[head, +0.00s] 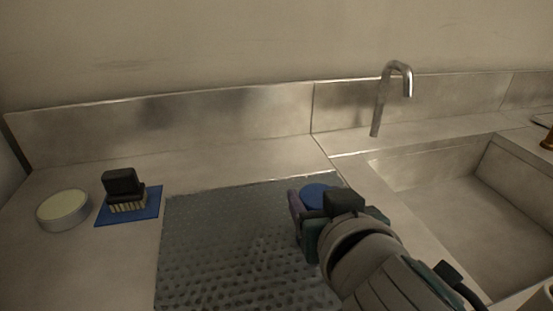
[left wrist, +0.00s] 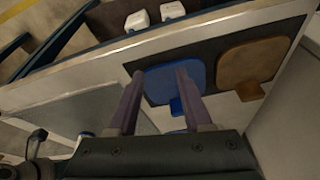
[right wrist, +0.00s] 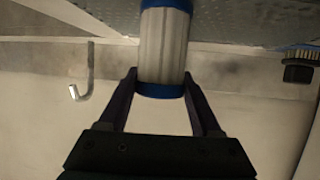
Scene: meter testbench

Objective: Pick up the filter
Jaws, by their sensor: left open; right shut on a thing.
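The filter (right wrist: 163,45) is a white pleated cylinder with blue end caps, seen in the right wrist view between my right fingertips. In the head view its blue cap (head: 318,192) shows over the textured grey mat (head: 225,240), partly hidden by my gripper. My right gripper (right wrist: 160,80) is shut on the filter; it also shows in the head view (head: 312,215). I cannot tell whether the filter touches the mat. My left gripper (left wrist: 158,95) is open and empty in the left wrist view, and is out of the head view.
A black brush (head: 123,188) stands on a blue cloth (head: 145,212), beside a round tin (head: 63,211). The sink (head: 475,205) and faucet (head: 380,95) are at right. The left wrist view shows a blue pad (left wrist: 160,82) and a brown pad (left wrist: 250,62).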

